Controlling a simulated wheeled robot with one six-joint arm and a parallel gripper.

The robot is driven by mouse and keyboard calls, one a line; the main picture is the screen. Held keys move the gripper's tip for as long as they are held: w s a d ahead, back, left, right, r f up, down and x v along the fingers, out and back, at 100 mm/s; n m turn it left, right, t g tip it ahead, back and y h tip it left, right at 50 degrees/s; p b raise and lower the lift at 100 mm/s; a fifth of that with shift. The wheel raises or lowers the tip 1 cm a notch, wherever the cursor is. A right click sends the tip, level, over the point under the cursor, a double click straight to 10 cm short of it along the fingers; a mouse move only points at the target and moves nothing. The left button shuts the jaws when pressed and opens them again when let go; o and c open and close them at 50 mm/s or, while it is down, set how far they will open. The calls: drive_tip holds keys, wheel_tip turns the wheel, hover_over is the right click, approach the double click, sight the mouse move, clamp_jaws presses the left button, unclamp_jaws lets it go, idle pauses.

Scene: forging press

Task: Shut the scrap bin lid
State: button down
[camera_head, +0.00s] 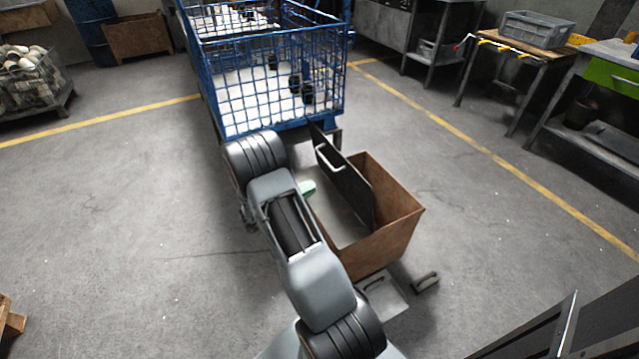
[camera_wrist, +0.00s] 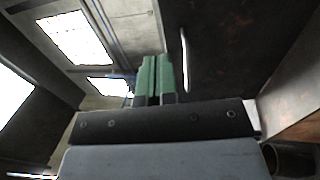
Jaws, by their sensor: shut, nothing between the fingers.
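The scrap bin (camera_head: 393,243) is a brown open-topped box on the floor at the centre right. Its dark lid (camera_head: 350,190) stands raised and tilted, with a pale bar handle (camera_head: 327,157) near its upper end. In the wrist view the dark lid (camera_wrist: 235,50) fills the right side, with the handle (camera_wrist: 184,60) beside the fingers. In the wrist view the green fingers of my gripper (camera_wrist: 155,75) are together and empty. I cannot tell whether they touch the lid.
A blue mesh cage (camera_head: 275,90) holding dark parts stands just behind the bin. A wooden-topped table (camera_head: 525,40) with a grey crate (camera_head: 537,30) is at the back right. The floor left of my arm is clear.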

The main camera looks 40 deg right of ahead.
sight(351, 166)
drive_tip(key=b+x, duration=0.1)
drive_tip(key=x, duration=1.1)
drive_tip(key=shift+d, duration=0.25)
drive_tip(key=shift+r, duration=0.1)
